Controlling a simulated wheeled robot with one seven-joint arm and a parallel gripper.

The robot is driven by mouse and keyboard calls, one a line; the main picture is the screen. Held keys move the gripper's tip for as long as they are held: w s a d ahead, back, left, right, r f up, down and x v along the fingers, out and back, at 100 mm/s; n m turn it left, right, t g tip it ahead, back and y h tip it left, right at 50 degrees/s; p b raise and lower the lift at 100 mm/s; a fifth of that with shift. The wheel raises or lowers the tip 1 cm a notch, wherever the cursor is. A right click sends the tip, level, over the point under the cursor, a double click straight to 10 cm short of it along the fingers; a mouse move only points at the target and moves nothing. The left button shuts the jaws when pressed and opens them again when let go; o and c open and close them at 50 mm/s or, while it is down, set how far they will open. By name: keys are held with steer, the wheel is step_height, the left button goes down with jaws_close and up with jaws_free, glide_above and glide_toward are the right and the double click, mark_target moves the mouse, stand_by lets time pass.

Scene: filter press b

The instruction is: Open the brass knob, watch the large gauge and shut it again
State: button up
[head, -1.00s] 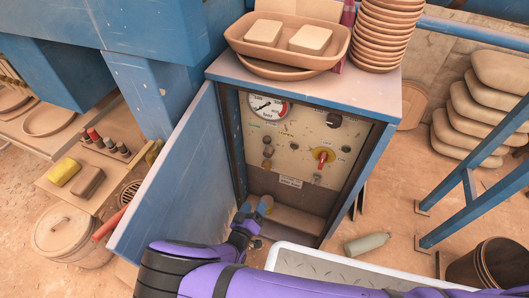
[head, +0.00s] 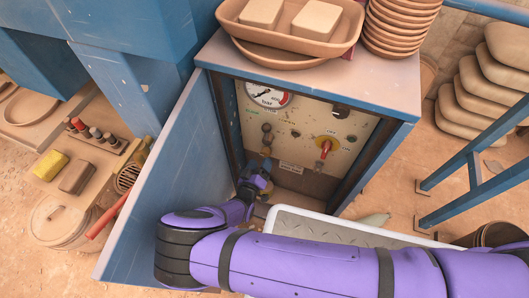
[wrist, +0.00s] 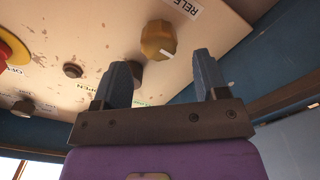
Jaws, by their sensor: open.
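The brass knob (wrist: 158,40) is faceted with a white mark and shows in the wrist view just beyond my gripper (wrist: 165,80), near a partly visible label reading "RELE". My gripper is open and empty. Its two fingers point towards the panel, with the knob ahead of the gap and apart from them as far as I can tell. In the head view my gripper (head: 262,174) is low in the cabinet, under the small brass-coloured fittings (head: 266,150). The large gauge (head: 266,93) is at the panel's upper left; its dark needle points to the lower left.
A red-handled switch on a yellow disc (head: 326,147) sits right on the panel. The blue door (head: 165,190) stands open on the left. Bowls and a tray (head: 290,40) load the cabinet top. A dark knob (wrist: 133,72) is partly behind the left finger.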

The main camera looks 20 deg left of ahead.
mark_target(264, 155)
steer(key=shift+w+d, duration=0.2)
steer(key=shift+w, duration=2.3)
steer(key=c, duration=0.9)
steer(key=shift+c, duration=0.2)
